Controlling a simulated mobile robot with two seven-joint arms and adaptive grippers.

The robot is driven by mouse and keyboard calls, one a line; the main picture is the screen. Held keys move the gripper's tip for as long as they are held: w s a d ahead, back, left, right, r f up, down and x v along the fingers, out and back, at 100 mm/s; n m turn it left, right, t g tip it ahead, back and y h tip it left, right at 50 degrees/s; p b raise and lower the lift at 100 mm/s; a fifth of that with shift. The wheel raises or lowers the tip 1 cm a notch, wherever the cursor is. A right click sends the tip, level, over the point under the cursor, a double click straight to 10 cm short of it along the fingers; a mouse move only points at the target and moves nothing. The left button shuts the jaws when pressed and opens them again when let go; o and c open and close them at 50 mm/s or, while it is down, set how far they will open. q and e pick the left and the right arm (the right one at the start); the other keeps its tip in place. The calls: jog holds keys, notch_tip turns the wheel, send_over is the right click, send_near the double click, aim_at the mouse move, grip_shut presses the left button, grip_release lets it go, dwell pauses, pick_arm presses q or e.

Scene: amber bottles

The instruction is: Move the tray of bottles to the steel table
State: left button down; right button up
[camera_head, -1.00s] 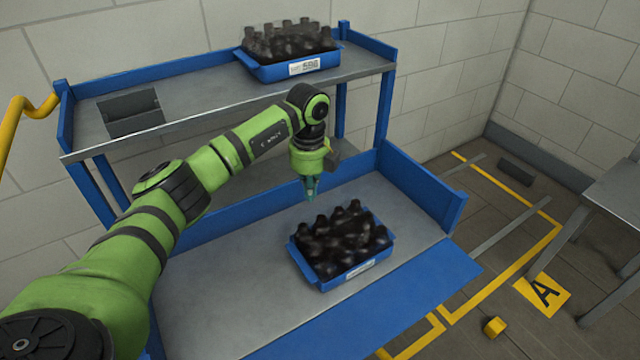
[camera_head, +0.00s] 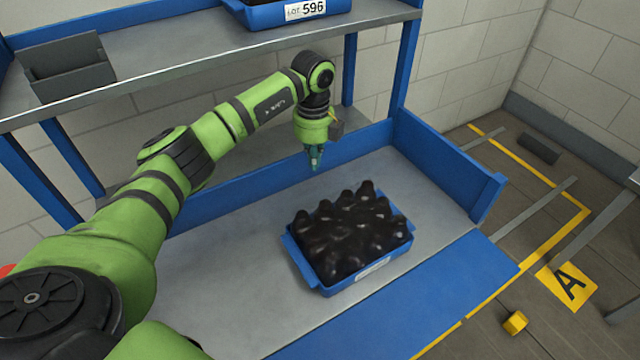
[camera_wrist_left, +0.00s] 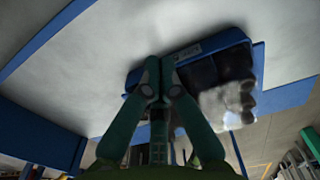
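A blue tray (camera_head: 372,267) packed with dark bottles (camera_head: 345,230) sits on the steel top of the blue-sided bench (camera_head: 210,290). My left gripper (camera_head: 315,163) hangs fingers-down above the bench, behind the tray's far side and apart from it. In the left wrist view its two fingers (camera_wrist_left: 160,62) meet at the tips, with nothing seen between them. The tray (camera_wrist_left: 196,48) shows beyond the fingers there. The steel table (camera_head: 633,183) shows only as a corner and legs at the right edge. My right gripper is not in view.
A second blue tray (camera_head: 280,14), labelled LOT 596, stands on the upper shelf (camera_head: 200,50), cut off by the top edge. A dark grey bin (camera_head: 68,68) is on that shelf. A yellow block (camera_head: 515,322) and an "A" floor marker (camera_head: 570,285) lie on the floor at right.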

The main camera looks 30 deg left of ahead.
pick_arm(q)
notch_tip(320, 180, down, 9)
jog(key=shift+s+r+b, duration=0.1)
jog(key=shift+r+b, duration=0.1)
jog(key=shift+b, duration=0.35)
jog(key=shift+s+d+f+p, duration=0.2)
jog(key=shift+s+d, duration=0.15)
jog(key=shift+d, duration=0.25)
jog(key=shift+s+d+f+p, duration=0.15)
jog(key=shift+s+d, duration=0.15)
jog(key=shift+d, duration=0.3)
jog(key=shift+s+d, duration=0.3)
jog(key=shift+d, duration=0.2)
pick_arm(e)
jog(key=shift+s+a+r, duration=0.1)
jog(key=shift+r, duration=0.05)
pick_arm(q)
jog(key=shift+d+r, duration=0.1)
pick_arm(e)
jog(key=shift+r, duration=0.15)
